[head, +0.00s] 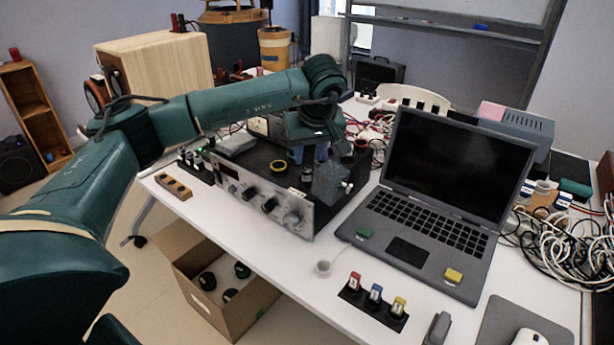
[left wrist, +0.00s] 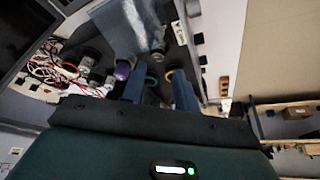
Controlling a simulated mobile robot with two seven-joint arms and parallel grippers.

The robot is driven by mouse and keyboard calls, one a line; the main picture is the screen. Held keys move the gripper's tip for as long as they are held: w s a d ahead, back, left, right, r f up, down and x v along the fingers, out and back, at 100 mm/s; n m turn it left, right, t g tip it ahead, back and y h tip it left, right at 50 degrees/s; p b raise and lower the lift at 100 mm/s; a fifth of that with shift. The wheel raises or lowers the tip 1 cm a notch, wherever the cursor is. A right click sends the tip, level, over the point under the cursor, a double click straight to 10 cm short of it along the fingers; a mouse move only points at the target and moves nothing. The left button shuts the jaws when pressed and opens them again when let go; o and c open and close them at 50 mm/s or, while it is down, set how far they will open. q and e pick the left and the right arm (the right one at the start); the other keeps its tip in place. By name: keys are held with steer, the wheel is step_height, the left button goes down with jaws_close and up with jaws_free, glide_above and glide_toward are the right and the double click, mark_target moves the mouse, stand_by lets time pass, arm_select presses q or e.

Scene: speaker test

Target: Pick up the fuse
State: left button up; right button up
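I cannot pick out the fuse for sure in either view; it may be too small or hidden. My left gripper (head: 308,156) points down over the black top of the grey-fronted test instrument (head: 262,205). In the left wrist view its two blue-grey fingers (left wrist: 160,92) stand apart, with no held object visible between them. A yellow ring (head: 278,167) lies on the instrument, left of the gripper; a clear plastic bag (head: 328,187) lies just in front of it. My right gripper is not in view.
An open laptop (head: 425,200) stands right of the instrument. Red, blue and yellow small parts sit on a black strip (head: 372,310) at the table's front. Tangled cables (head: 575,235) lie at the right. A cardboard box (head: 222,290) stands below the table.

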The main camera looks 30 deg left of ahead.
mark_target(306, 169)
arm_select(q)
steer(key=x, duration=0.5)
steer(key=shift+w+a+f, duration=0.1)
steer(key=shift+w+f, duration=0.15)
steer(key=shift+w, duration=0.05)
jaws_close()
